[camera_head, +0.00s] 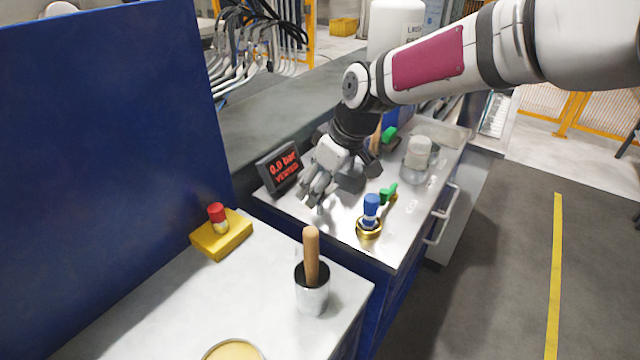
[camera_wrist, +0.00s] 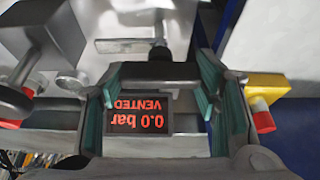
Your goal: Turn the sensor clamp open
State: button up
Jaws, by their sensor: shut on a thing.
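My gripper (camera_head: 318,196) points down over the metal worktop beside the pressure display. In the wrist view its teal-padded fingers stand on either side of a dark grey bar (camera_wrist: 160,72), and the gripper is shut on it. The bar looks like the sensor clamp's handle, but I cannot be sure. A black knob (camera_wrist: 158,53) and a flat silver piece (camera_wrist: 125,45) show just beyond it. In the head view my fingers hide most of the clamp. The display (camera_head: 281,167) reads 0.0 bar, VENTED; it also shows upside down in the wrist view (camera_wrist: 139,113).
A blue-capped valve with a brass ring (camera_head: 369,228) and a green handle (camera_head: 388,193) stand right of my gripper. A grey cylinder (camera_head: 419,152) stands behind. On the nearer bench are a yellow box (camera_head: 221,238) with a red button and a cup (camera_head: 312,297) holding a wooden handle.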

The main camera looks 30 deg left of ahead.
dwell(0.3)
jog(key=o, duration=1.2)
jog(key=shift+c, duration=0.2)
jog(key=v, duration=1.2)
jog(key=shift+d, duration=0.1)
